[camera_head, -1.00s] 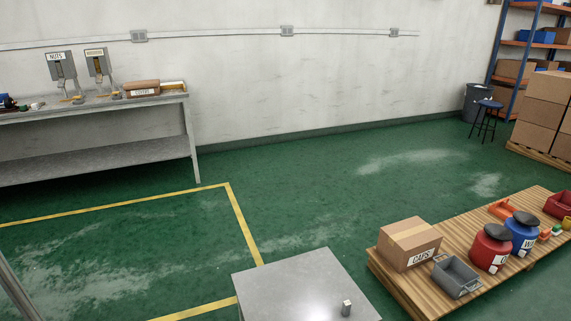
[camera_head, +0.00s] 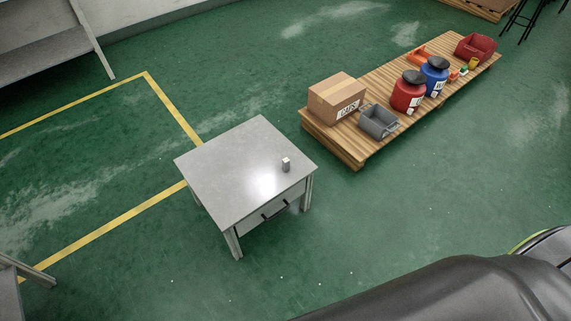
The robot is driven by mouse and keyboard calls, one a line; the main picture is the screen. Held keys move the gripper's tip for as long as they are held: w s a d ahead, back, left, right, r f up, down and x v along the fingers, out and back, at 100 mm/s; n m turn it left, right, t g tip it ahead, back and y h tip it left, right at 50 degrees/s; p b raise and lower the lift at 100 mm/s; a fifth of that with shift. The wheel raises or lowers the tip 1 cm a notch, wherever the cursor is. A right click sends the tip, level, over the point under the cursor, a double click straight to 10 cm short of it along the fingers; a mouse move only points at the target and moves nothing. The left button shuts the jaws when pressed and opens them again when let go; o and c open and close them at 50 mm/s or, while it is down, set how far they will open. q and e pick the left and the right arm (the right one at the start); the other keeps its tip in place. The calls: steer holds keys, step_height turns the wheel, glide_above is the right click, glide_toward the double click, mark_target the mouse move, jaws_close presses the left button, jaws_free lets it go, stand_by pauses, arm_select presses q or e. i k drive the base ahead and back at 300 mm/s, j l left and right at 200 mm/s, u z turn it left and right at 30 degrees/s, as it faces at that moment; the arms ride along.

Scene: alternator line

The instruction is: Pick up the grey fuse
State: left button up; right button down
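A small grey block-like piece with a light top, which looks like the grey fuse (camera_head: 286,164), stands upright on a small grey table (camera_head: 232,160). It is near the table's right edge, and nothing touches it. The table has a drawer with a dark handle below the top. Neither of my grippers shows in the head view, and the fuse is well apart from the dark part of my body at the bottom right.
A low wooden pallet (camera_head: 352,153) behind and right of the table carries a cardboard box (camera_head: 336,98), a grey bin (camera_head: 379,121), red (camera_head: 409,92) and blue (camera_head: 434,76) containers and a red bin (camera_head: 475,47). Green floor in front of the table is clear.

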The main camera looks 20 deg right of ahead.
mark_target(286, 162)
steer(key=i+l, duration=0.15)
steer(key=l, duration=0.25)
steer(key=i+l, duration=0.15)
steer(key=l, duration=0.3)
steer(key=i+l+u, duration=0.1)
steer(key=l, duration=0.3)
steer(key=i+l, duration=0.15)
steer(key=l, duration=0.25)
